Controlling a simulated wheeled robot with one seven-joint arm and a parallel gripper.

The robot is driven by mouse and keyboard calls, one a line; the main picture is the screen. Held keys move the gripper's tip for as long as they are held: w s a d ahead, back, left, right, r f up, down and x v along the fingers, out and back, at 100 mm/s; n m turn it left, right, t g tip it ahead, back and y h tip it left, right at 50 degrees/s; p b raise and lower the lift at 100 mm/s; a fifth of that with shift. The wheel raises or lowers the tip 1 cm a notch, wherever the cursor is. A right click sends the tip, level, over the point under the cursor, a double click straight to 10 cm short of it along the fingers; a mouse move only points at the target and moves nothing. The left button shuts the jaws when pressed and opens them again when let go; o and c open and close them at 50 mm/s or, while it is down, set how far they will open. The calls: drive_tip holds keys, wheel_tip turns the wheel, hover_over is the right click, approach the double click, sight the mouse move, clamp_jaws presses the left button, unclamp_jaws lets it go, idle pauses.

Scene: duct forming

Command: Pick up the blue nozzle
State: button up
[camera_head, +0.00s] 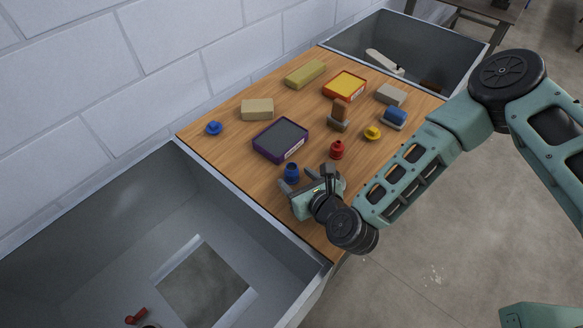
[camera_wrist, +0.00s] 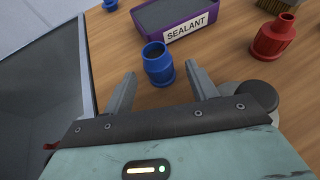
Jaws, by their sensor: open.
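The blue nozzle (camera_head: 291,172) stands upright on the wooden table near its front left edge. In the wrist view the blue nozzle (camera_wrist: 157,64) has a ribbed base and an open top, and it stands just beyond the fingertips, about midway between them. My gripper (camera_head: 307,178) is open and empty, low over the table and close to the nozzle. In the wrist view the two fingers of my gripper (camera_wrist: 160,70) are spread either side of the nozzle's near side. I cannot tell whether either finger touches it.
A purple sealant box (camera_head: 281,139) lies behind the nozzle. A red nozzle (camera_head: 337,149) stands to the right, with a yellow nozzle (camera_head: 372,132) beyond. A blue cap-like piece (camera_head: 214,128) lies at the left edge. A grey bin (camera_head: 110,235) adjoins the table's left side.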

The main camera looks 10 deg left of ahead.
drive_tip(key=shift+x, duration=0.9)
drive_tip(key=c, duration=1)
